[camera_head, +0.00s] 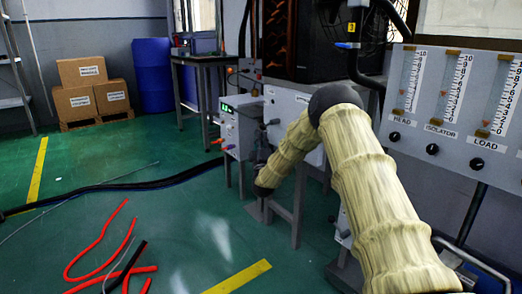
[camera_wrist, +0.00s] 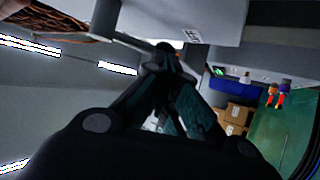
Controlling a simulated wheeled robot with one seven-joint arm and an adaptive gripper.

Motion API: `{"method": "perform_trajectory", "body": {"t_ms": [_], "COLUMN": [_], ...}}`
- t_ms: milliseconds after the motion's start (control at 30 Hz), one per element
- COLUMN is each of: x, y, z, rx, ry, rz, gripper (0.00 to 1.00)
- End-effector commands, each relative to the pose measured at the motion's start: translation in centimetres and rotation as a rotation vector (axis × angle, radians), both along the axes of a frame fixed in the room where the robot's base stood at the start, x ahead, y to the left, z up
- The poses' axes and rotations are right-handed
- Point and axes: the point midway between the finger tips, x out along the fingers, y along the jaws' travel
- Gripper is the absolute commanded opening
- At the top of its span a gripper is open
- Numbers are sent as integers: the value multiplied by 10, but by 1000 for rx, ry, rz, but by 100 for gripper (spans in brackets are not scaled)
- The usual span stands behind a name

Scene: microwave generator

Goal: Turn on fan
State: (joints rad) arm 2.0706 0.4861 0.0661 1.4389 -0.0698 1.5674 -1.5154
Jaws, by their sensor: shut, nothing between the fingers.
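The generator's grey cabinet with a green display (camera_head: 226,107) stands left of centre in the head view, with a wider grey panel (camera_head: 290,105) to its right. I cannot make out which control is the fan switch. My arm bends down in front of these panels, and the dark wrist end is low beside the cabinet. In the wrist view my gripper (camera_wrist: 165,62) is shut and empty, its fingertips close to a grey cabinet face (camera_wrist: 190,15) with a small label. Whether the tips touch anything is hidden. The green display (camera_wrist: 217,71) also shows there.
A panel of flow gauges (camera_head: 455,95) with black knobs is at right. Red hoses (camera_head: 95,250) and a black cable (camera_head: 120,187) lie on the floor. Cardboard boxes (camera_head: 85,95) and a blue barrel (camera_head: 152,75) stand at the back. Orange and purple connectors (camera_wrist: 272,95) protrude in the wrist view.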

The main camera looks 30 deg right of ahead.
Motion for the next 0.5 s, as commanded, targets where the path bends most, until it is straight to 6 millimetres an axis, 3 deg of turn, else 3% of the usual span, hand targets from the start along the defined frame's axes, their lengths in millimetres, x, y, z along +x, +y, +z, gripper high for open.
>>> {"method": "perform_trajectory", "body": {"t_ms": [500], "x": [7], "y": [-5], "z": [6], "rx": [1], "ry": [0], "rz": [-1], "gripper": [0]}}
